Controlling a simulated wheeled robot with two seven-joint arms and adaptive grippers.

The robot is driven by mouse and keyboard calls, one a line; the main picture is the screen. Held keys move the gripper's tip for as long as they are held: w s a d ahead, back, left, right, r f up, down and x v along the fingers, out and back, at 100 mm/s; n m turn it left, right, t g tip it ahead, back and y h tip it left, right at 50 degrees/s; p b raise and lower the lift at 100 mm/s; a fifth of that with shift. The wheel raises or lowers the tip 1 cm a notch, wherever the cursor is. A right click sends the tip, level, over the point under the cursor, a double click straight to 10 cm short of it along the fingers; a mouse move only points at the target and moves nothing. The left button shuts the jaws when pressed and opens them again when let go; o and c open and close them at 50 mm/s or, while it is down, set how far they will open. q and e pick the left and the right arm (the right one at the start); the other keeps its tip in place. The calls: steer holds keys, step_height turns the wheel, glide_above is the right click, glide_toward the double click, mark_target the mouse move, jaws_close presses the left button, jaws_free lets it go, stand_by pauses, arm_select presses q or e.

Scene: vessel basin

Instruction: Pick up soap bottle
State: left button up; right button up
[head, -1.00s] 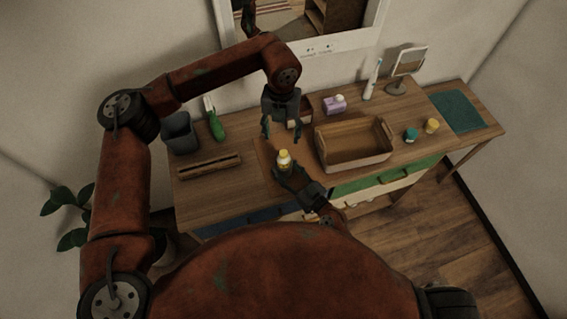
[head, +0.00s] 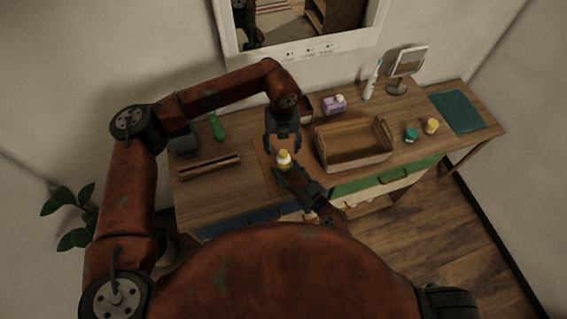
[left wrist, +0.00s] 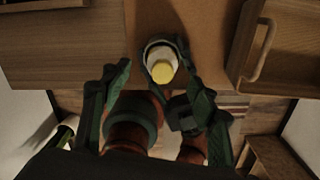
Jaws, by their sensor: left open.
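A small white bottle with a yellow cap (head: 283,158) is upright at the front middle of the counter; it also shows in the left wrist view (left wrist: 162,68). My right gripper (head: 285,170) reaches in from the front, with its dark fingers on both sides of the bottle, shut on it. In the left wrist view these fingers curve around the bottle; whether its base touches the counter is hidden. My left gripper (head: 282,144) is open, pointing down, empty, just behind and above the bottle. Its two fingers (left wrist: 158,100) spread wide in the left wrist view.
A wooden tray (head: 352,158) stands right of the bottle. A slotted wooden holder (head: 208,166) lies left. A purple bottle (head: 333,104), green bottle (head: 216,127), teal jar (head: 411,135) and yellow jar (head: 431,126) stand around. The counter's left front is clear.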

mark_target(283, 153)
arm_select(q)
step_height(283, 153, down, 4)
steer(key=shift+d+r, duration=0.1)
steer(key=shift+d, duration=0.05)
steer(key=shift+c, duration=0.3)
jaws_close()
stand_by(0.4)
